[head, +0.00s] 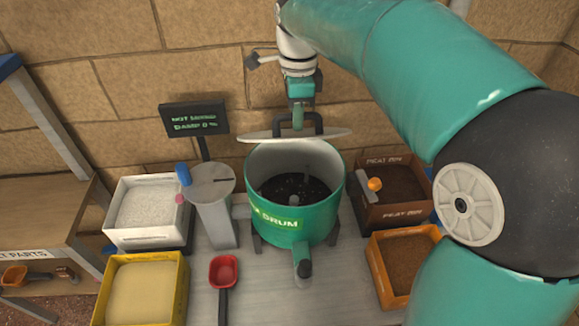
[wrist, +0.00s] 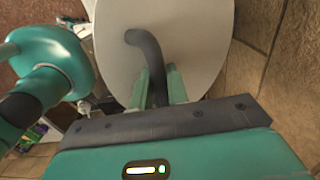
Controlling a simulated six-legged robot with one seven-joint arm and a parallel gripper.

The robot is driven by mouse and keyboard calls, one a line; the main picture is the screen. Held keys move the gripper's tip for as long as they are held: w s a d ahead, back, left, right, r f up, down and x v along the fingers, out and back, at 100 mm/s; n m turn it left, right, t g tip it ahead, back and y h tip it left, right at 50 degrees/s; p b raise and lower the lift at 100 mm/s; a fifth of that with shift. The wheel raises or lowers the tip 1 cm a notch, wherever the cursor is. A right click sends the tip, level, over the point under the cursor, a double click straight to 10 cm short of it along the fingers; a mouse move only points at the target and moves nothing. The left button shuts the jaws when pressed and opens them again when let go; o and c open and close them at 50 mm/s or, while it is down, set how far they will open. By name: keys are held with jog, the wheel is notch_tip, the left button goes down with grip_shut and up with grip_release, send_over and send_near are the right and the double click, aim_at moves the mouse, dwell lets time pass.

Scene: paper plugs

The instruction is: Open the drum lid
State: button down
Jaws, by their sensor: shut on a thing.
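The green drum (head: 318,222) stands in the middle of the table, its top open, with dark material and a pale shaft inside. The pale round lid (head: 262,135) is raised at the back of the drum and seen nearly edge-on. Its dark arched handle (head: 318,122) is on its upper side. My gripper (head: 298,118) is shut on the handle from above. In the wrist view the lid (wrist: 190,30) fills the upper middle, and my gripper (wrist: 160,88) has its green fingers around the dark curved handle (wrist: 148,58).
A bin of white material (head: 150,210) and a yellow bin (head: 140,292) stand left, near a grey cylinder (head: 213,210). A red scoop (head: 223,272) lies in front. A brown bin (head: 395,205) and an orange bin (head: 405,260) stand right. A display (head: 193,117) and brick wall are behind.

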jog(key=shift+r, duration=0.1)
jog(key=w+r, duration=0.4)
jog(key=w, duration=0.1)
jog(key=shift+a, duration=0.4)
jog(key=c, duration=1.4)
grip_release()
jog(key=shift+o, duration=0.4)
jog(key=shift+w, duration=0.1)
notch_tip(320, 180, up, 6)
jog(key=shift+f, duration=0.1)
